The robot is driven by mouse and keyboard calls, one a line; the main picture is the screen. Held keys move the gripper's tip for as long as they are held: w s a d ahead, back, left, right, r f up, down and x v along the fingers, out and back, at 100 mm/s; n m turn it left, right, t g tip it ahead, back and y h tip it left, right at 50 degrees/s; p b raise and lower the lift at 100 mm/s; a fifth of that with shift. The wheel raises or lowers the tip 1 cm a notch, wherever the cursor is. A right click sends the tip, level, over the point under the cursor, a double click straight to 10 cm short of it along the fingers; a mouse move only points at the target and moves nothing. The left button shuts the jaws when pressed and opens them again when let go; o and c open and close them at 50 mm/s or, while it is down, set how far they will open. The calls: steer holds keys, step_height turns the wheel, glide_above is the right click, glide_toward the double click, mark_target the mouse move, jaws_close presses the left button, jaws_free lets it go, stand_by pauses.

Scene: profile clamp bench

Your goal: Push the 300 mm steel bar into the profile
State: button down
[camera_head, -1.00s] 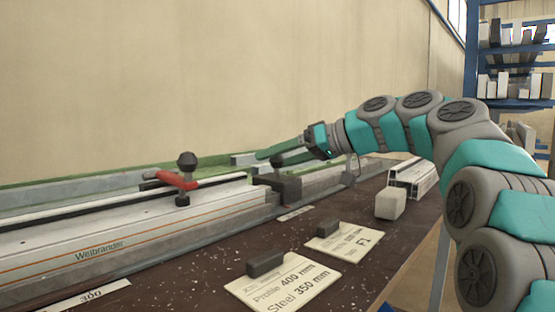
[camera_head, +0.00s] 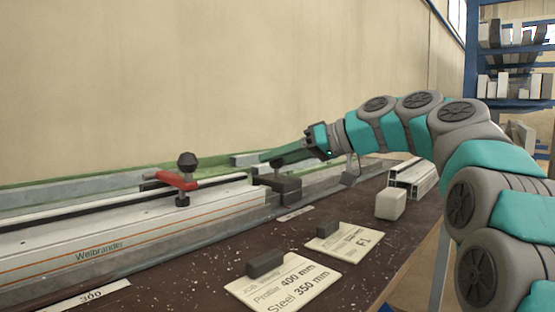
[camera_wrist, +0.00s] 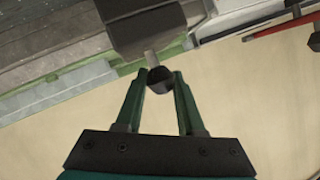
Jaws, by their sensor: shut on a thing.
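My gripper (camera_wrist: 161,77) is shut on a small dark round knob (camera_wrist: 160,83) in the wrist view. A short pale stem joins the knob to a dark block (camera_wrist: 144,25). In the head view my green fingers (camera_head: 268,154) are over the dark block (camera_head: 286,188), which sits on the rail near the right end of the pale profile (camera_head: 120,232). The knob is hard to make out there. The profile also shows in the wrist view (camera_wrist: 235,14). I cannot make out the steel bar as a separate piece.
A red clamp lever (camera_head: 176,180) with a black knob stands over the profile. Paper cards (camera_head: 282,283) with dark weights, a pale block (camera_head: 391,204) and short profile pieces (camera_head: 412,178) lie on the dark bench. A blue shelf (camera_head: 470,70) stands at the right.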

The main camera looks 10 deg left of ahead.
steer(key=shift+s+a+b, duration=0.2)
steer(key=shift+s+b, duration=0.05)
steer(key=shift+b, duration=0.05)
stand_by(0.7)
steer(key=c, duration=0.5)
jaws_free()
steer(key=shift+p+v, duration=0.3)
steer(key=shift+v, duration=3.6)
